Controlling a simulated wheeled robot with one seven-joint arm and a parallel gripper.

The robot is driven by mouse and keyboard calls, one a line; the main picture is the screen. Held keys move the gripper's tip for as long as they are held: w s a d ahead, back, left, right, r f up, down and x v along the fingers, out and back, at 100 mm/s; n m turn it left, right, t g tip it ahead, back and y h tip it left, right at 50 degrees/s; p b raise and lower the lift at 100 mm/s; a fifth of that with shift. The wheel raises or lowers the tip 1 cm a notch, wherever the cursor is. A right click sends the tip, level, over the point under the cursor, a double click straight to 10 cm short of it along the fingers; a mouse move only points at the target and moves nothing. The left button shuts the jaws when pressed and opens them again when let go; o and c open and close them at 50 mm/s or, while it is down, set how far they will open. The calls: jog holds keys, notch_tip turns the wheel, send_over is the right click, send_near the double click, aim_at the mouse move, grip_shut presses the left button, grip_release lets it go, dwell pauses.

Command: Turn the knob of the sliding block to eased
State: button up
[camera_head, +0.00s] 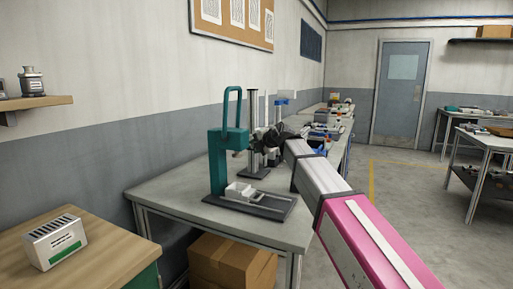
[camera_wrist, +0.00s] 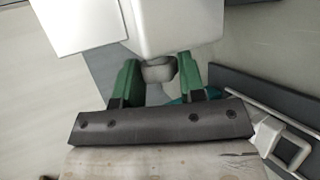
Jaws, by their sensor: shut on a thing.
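My gripper (camera_wrist: 160,72) has green fingers on both sides of a small grey knob (camera_wrist: 159,71) in the wrist view, and it is shut on that knob. The knob sticks out from a pale block (camera_wrist: 175,22), which looks like the sliding block. In the camera_head view my gripper (camera_head: 272,138) is at the upright silver column (camera_head: 254,118) of a stand with a dark base. There my dark gripper hides the block and knob. I cannot read any marking for the knob's setting.
A teal press-like stand (camera_head: 217,160) with a tall loop handle stands just left of my gripper, with white parts (camera_head: 238,190) on its dark base. More equipment lines the grey bench (camera_head: 180,197) behind. A wooden table (camera_head: 110,235) with a slotted white box (camera_head: 54,242) is at left.

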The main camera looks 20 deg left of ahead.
jog(key=shift+h, duration=0.4)
jog(key=o, duration=0.9)
jog(key=shift+r, duration=0.1)
jog(key=v, duration=1)
jog(key=shift+s+d+r, duration=0.15)
jog(key=shift+d+r, duration=0.05)
jog(key=shift+d, duration=0.05)
jog(key=shift+d, duration=0.1)
